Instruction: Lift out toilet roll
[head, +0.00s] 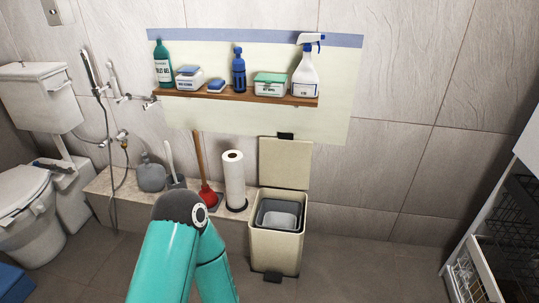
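A tall white paper roll (234,178) stands upright on a dark round base on the low stone ledge, left of the bin. It is the only roll I can make out. The beige bin (276,247) stands open on the floor, its lid (285,162) raised against the wall. A dark grey inner bucket (263,212) sits in it, with a lighter grey shape (281,218) inside that I cannot identify. A teal arm link of mine rises from the bottom, in front of the ledge. Neither of my grippers shows.
A red plunger (207,194), a toilet brush (175,178) and a grey jug-like container (151,175) stand on the ledge (100,183). A wooden shelf (235,97) above holds bottles and tubs. A toilet (30,215) is left, a wire-basket rack (500,245) right. Floor right of the bin is clear.

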